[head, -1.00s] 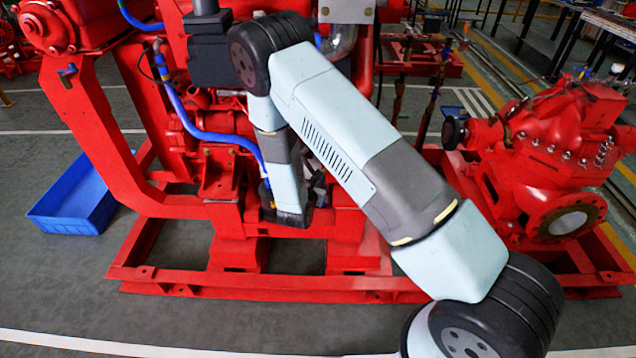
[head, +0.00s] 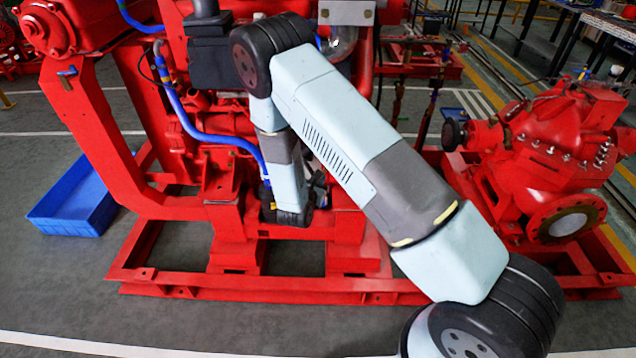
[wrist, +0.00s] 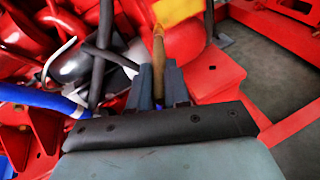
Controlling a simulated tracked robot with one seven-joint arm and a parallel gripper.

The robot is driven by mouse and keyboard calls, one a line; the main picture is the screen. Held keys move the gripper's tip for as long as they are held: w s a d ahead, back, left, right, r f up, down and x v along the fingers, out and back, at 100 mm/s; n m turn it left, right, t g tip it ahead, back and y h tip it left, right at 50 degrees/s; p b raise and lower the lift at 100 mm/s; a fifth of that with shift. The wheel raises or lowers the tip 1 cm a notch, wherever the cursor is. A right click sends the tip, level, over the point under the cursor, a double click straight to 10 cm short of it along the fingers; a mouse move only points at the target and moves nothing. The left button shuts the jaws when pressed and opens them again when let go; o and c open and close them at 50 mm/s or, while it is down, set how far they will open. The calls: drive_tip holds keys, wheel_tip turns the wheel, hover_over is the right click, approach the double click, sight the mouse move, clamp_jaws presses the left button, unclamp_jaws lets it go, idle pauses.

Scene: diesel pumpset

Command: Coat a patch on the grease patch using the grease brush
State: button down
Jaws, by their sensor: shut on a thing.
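In the wrist view my gripper (wrist: 159,88) has its two grey fingers shut on the grease brush (wrist: 158,58). The brush shows as a slim brown wooden handle that points up in the picture. Its far end meets the lower edge of a yellow patch (wrist: 180,10), likely the grease patch, at the top of the view. I cannot tell whether the brush touches the patch or only overlaps it in the picture. No bristles can be made out. In the head view my arm hides the gripper, the brush and the patch.
The red pumpset frame (head: 300,290) surrounds my arm's end. A blue hose (head: 185,115) runs down close to its left; dark and blue hoses (wrist: 40,98) lie left in the wrist view. A blue bin (head: 75,205) stands on the floor at left.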

drive_tip(key=shift+w, duration=0.45)
